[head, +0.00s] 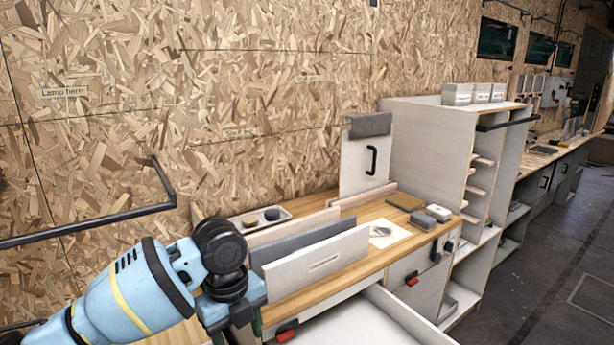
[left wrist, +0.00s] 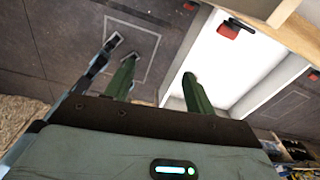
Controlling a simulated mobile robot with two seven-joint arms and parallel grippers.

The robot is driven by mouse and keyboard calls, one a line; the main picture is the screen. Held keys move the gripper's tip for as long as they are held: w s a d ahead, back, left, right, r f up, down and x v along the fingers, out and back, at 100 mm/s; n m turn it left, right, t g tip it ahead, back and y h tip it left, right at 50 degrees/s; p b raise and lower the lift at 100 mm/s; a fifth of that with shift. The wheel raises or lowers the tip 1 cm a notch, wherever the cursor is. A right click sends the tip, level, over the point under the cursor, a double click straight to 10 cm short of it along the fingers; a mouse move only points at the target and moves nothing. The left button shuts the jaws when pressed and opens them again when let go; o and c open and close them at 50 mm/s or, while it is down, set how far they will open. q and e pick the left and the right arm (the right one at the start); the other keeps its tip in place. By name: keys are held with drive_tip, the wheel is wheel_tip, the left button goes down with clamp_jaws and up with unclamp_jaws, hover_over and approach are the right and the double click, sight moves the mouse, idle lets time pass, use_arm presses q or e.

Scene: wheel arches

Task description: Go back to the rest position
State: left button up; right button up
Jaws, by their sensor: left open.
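My left arm, light blue with a black wrist joint, comes in from the left in the head view and reaches the front edge of the wooden workbench (head: 400,240). My left gripper's fingers are mostly hidden there. In the left wrist view my left gripper (left wrist: 158,82) shows two green fingers spread apart with nothing between them. Behind them are the dark floor (left wrist: 60,45) and an open white drawer (left wrist: 222,62). My right gripper is in neither view.
The open drawer (head: 365,325) juts out below the bench, close to my left wrist. Upright boards (head: 320,250) stand on the bench beside the wrist. A black rail (head: 90,222) runs along the chipboard wall. Floor is clear at right (head: 540,270).

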use_arm(q)
drive_tip(key=s+d+f+n+h, duration=0.25)
drive_tip(key=s+f+n, duration=0.25)
drive_tip(key=s+f, duration=0.4)
drive_tip(key=s+d+f+n+h, duration=0.1)
drive_tip(key=s+d+f+n, duration=0.2)
drive_tip(key=s+f+n, duration=0.5)
drive_tip(key=s+a+f+n+t+y, duration=0.1)
drive_tip(key=s+a+f+n+y, duration=0.15)
drive_tip(key=s+a+n, duration=0.75)
drive_tip(key=s+a+f+n+y, duration=0.25)
drive_tip(key=s+a, duration=0.45)
drive_tip(key=s, duration=0.7)
drive_tip(key=w+d+f+t+h+p, duration=0.1)
drive_tip(key=w+d+f+t+h, duration=0.1)
drive_tip(key=w+f+t, duration=0.5)
drive_tip(key=shift+w+d+f+t+h, duration=0.35)
drive_tip(key=shift+w+d+f+t, duration=0.05)
drive_tip(key=shift+d+f+t, duration=0.25)
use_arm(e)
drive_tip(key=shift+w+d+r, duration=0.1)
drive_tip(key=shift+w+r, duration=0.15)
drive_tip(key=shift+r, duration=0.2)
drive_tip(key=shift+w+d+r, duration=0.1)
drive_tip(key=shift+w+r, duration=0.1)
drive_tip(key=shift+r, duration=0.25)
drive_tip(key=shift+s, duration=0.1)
